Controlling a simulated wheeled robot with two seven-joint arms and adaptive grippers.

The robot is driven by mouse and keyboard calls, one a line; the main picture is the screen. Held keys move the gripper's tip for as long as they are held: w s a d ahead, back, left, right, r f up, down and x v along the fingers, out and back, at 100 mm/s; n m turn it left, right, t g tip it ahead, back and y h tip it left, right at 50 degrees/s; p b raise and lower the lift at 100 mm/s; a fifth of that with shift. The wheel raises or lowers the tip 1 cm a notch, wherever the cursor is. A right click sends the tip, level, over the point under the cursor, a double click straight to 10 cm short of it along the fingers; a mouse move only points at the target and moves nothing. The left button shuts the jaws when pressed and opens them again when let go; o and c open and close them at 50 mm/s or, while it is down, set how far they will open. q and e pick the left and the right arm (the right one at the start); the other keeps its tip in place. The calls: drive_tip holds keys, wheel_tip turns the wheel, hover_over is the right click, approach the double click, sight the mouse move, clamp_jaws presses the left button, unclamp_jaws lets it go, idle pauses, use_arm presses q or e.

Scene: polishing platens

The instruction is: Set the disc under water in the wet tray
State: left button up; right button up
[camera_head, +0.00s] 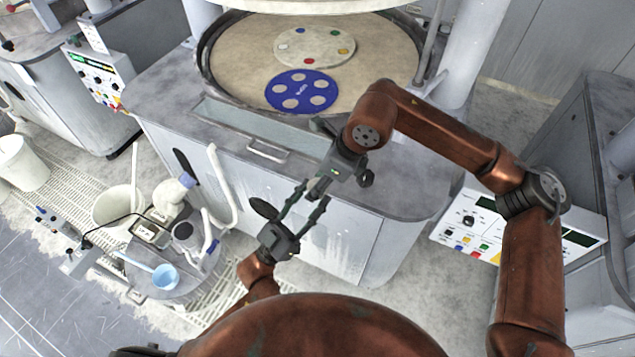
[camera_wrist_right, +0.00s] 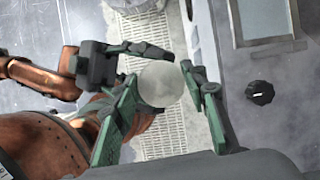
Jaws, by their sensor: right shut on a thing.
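The pale round disc (camera_wrist_right: 160,84) shows in the right wrist view between the green fingertips of my right gripper (camera_wrist_right: 160,78), which is shut on it. In the head view my right gripper (camera_head: 318,182) is above the machine's front edge, pointing down and left. My left gripper (camera_head: 307,195) faces it from below with its fingers spread apart. I cannot tell whether a left finger touches the disc. The wet tray (camera_head: 215,108) is a long narrow recess in the machine's front ledge, left of my right gripper. It also shows in the right wrist view (camera_wrist_right: 239,30).
The round polishing platen (camera_head: 375,80) behind holds a blue carrier (camera_head: 302,92) and a pale disc with coloured dots (camera_head: 314,47). A metal handle (camera_head: 268,152) stands by the tray. A cart with a blue cup (camera_head: 165,277) and bottles is at lower left. A black knob (camera_wrist_right: 260,92) sits on the ledge.

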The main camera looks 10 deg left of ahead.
drive_tip(key=shift+s, duration=0.15)
drive_tip(key=c, duration=0.3)
use_arm(q)
drive_tip(key=o, duration=1.2)
use_arm(e)
drive_tip(key=shift+c, duration=0.6)
use_arm(q)
drive_tip(key=shift+o, duration=0.2)
drive_tip(key=shift+f, duration=0.1)
